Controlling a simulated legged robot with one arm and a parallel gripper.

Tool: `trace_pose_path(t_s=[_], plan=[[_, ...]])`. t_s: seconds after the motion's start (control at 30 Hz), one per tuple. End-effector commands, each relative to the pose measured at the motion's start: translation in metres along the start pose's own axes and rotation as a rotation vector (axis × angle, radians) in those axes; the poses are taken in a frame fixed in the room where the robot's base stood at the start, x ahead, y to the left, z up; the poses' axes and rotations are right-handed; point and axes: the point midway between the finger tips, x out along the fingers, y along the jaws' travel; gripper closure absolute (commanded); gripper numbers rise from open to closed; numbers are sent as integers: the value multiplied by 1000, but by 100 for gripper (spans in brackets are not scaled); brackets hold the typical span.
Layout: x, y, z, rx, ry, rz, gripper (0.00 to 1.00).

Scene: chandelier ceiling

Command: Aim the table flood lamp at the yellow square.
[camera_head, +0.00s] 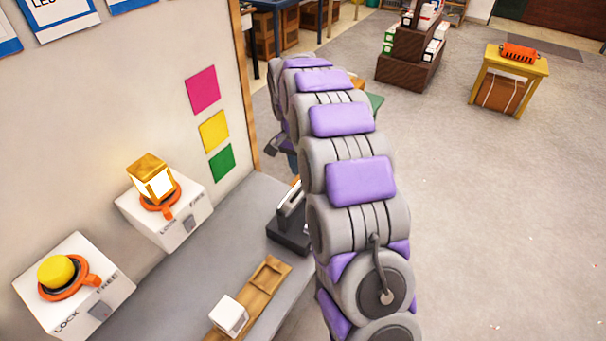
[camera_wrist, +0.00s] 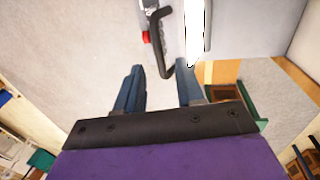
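The yellow square (camera_head: 214,131) is on the wall at left, between a magenta square (camera_head: 203,90) and a green square (camera_head: 222,162). A dark-based device (camera_head: 290,222) with a pale upright part stands on the grey counter, partly behind my arm; it may be the flood lamp. In the wrist view, a black bent handle (camera_wrist: 155,42) is beside a bright white panel (camera_wrist: 195,28), probably the lamp's. My gripper (camera_wrist: 158,74) is open, its two blue fingers apart. The handle's bent end appears between the fingertips; I cannot tell whether they touch.
Open floor (camera_head: 490,200) lies right of my arm.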

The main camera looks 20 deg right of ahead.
Motion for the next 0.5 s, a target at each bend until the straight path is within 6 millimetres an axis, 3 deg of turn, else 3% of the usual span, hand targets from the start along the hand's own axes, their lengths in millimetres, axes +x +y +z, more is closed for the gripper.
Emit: trace_pose_path(t_s=[0.1,0.5], plan=[[-32,-1,-2,1,6,-6,62],[-109,-2,-1,0,3,-4,62]])
